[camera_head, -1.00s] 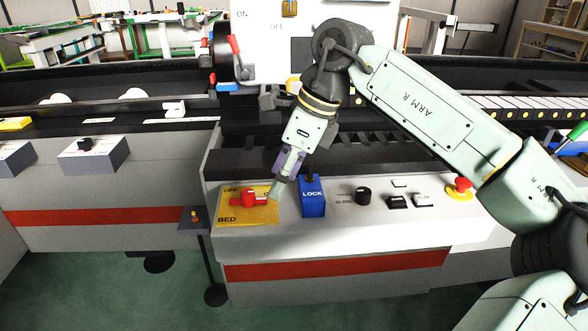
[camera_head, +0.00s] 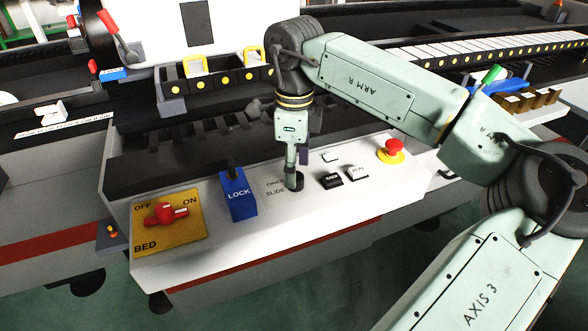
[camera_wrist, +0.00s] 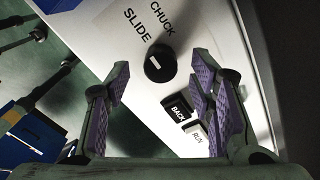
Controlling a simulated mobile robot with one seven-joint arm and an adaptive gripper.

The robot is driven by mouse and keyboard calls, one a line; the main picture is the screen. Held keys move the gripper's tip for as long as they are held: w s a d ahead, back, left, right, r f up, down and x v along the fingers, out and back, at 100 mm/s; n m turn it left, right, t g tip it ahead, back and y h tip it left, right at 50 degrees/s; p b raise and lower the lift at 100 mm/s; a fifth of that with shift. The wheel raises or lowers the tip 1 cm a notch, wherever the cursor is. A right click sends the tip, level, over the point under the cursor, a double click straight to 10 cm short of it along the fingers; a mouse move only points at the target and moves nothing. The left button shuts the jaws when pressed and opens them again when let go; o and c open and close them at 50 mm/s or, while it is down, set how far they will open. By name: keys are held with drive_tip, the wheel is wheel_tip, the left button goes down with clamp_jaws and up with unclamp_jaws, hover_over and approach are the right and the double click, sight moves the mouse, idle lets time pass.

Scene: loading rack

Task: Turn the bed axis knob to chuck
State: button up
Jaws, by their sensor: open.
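The black round axis knob (camera_wrist: 160,64) stands on the white panel beside the printed words CHUCK (camera_wrist: 162,18) and SLIDE (camera_wrist: 137,24). It has a short white mark on top; which word the mark selects I cannot tell. In the head view the knob (camera_head: 296,184) is partly hidden by my gripper (camera_head: 293,172), which points down at it. In the wrist view my gripper (camera_wrist: 158,68) is open, its purple-padded fingers on either side of the knob in the picture with clear gaps. The knob is not gripped.
Left on the panel are a blue LOCK block (camera_head: 238,195) and a red BED switch (camera_head: 166,213) on a yellow plate. Right are the BACK (camera_head: 331,180) and RUN (camera_head: 357,172) buttons and a red emergency button (camera_head: 391,148). A dark slotted trough (camera_head: 170,150) lies behind.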

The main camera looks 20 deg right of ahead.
drive_tip(key=shift+f, duration=1.15)
drive_tip(key=shift+c, duration=0.5)
drive_tip(key=c, duration=1.1)
drive_tip(key=shift+o, duration=0.2)
drive_tip(key=shift+m+b, duration=0.3)
drive_tip(key=m+b, duration=0.2)
drive_tip(key=shift+f+m, duration=0.15)
drive_tip(key=shift+m, duration=0.25)
drive_tip(key=shift+w+m+b, duration=0.1)
drive_tip(key=shift+m+b, duration=1.1)
drive_tip(key=shift+m, duration=1)
drive_tip(key=shift+d+r, duration=0.1)
drive_tip(key=shift+r, duration=0.1)
